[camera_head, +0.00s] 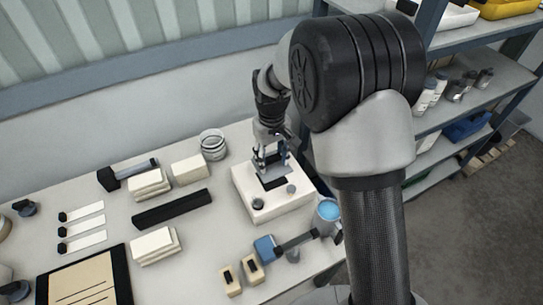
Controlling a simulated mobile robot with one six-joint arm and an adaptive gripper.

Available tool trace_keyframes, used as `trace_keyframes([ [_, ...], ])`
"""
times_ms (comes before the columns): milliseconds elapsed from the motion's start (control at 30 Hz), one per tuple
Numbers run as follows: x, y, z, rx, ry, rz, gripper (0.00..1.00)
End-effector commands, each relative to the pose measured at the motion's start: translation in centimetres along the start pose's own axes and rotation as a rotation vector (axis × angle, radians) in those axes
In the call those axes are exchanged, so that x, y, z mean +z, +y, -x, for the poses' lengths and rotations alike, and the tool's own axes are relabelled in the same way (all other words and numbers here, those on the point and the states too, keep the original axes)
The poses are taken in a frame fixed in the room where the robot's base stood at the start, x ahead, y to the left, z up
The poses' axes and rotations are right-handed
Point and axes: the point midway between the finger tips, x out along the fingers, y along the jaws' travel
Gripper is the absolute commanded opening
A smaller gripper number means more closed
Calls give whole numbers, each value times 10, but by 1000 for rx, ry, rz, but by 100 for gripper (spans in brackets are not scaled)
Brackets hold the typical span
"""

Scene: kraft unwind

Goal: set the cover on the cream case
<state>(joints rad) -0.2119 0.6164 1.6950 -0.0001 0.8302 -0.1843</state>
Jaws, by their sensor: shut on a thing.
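The cream case (258,209) is a pale box near the right end of the table. My gripper (271,161) points down over the back part of the case, shut on a small piece that seems to be the cover.
A cup of blue liquid (327,214) stands close right of the case. A blue-headed tool (266,247) and small cream blocks (252,271) lie in front. A black bar (172,208) and cream stacks (155,246) lie left. A glass jar (213,145) stands behind. Shelving (432,35) rises at right.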

Motion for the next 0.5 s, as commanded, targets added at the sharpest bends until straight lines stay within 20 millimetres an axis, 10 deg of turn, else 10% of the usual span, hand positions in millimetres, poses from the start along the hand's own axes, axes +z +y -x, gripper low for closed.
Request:
trace_keyframes([
  [500, 0, 0, -32, 0, 1, 0, 22],
])
